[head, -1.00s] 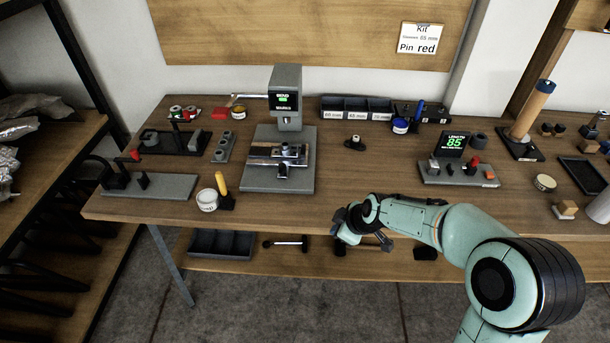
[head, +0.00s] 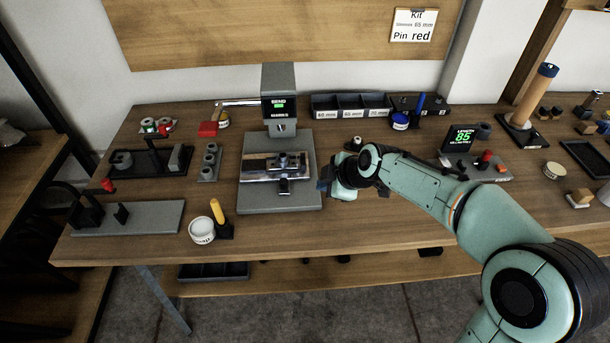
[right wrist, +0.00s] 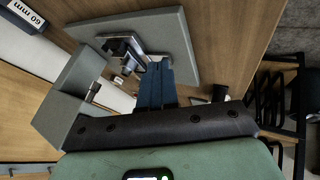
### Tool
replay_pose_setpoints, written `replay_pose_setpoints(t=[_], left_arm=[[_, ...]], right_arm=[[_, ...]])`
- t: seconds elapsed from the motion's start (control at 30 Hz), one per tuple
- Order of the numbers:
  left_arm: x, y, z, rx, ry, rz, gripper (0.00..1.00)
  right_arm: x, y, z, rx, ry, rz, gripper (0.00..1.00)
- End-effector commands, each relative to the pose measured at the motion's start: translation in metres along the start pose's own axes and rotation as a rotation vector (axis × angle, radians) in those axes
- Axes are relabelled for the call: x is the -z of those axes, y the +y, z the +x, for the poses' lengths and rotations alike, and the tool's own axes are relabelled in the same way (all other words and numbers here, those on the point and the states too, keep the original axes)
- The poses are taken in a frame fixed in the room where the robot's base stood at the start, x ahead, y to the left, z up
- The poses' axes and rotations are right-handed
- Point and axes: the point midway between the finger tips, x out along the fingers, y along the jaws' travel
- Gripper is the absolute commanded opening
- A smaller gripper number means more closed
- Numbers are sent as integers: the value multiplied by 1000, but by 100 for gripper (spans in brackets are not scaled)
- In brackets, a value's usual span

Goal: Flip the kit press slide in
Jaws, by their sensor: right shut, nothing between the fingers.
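The kit press (head: 280,95) is a grey upright head with a small screen, standing on a flat grey base (head: 300,206). Its slide (head: 262,168), a shiny metal block with a dark handle piece, lies on the base below the head. My right gripper (head: 324,185) is just right of the base, pointing left toward the slide. In the right wrist view the slide (right wrist: 125,50) shows ahead of the blue fingers (right wrist: 155,75), which are closed together with nothing between them. Contact with the slide cannot be told. My left gripper is not in view.
A white jar (head: 201,230) and a yellow-handled tool (head: 217,212) stand left of the base. Grey bins (head: 350,104) are behind on the right. A small dark part (head: 354,144) sits close behind my right gripper.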

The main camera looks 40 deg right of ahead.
Motion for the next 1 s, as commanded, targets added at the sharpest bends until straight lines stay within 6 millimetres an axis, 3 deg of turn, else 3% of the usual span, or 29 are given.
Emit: replay_pose_setpoints(t=[0.4, 0.63, 1.0], left_arm=[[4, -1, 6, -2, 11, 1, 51], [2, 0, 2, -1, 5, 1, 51], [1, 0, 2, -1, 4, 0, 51]], right_arm=[[-1, -2, 90, 4, -2, 0, 0], [0, 28, 100, 1, -1, 1, 0], [0, 35, 103, 1, 0, 1, 0]])
